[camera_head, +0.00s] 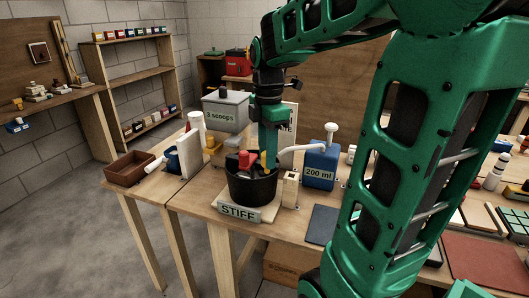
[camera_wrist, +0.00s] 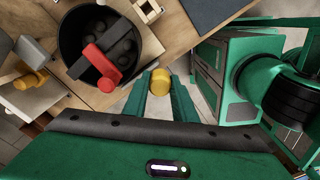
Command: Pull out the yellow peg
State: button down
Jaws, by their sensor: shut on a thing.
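The yellow peg (camera_wrist: 161,82) is between my gripper's fingers (camera_wrist: 161,95) in the wrist view. My gripper (camera_head: 268,160) is shut on it, and a small yellow part shows beside the fingers in the head view. The black pot (camera_head: 252,190) stands on a pale board with a "STIFF" label (camera_head: 238,213). In the wrist view the pot (camera_wrist: 66,38) lies left of the peg, and the peg appears outside its rim. A red piece (camera_wrist: 103,61) and a dark grey piece (camera_wrist: 79,67) rise from the pot. The peg's lower end is hidden.
A small wooden block (camera_head: 290,190) with a hole stands right of the pot. A blue "200 ml" jug (camera_head: 321,166) is behind it. A grey "3 scoops" bin (camera_head: 226,108) and a white upright panel (camera_head: 190,154) are to the left. The table's front edge is close.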

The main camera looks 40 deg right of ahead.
jog(key=shift+f, duration=0.65)
dwell(0.4)
jog(key=shift+f, duration=0.3)
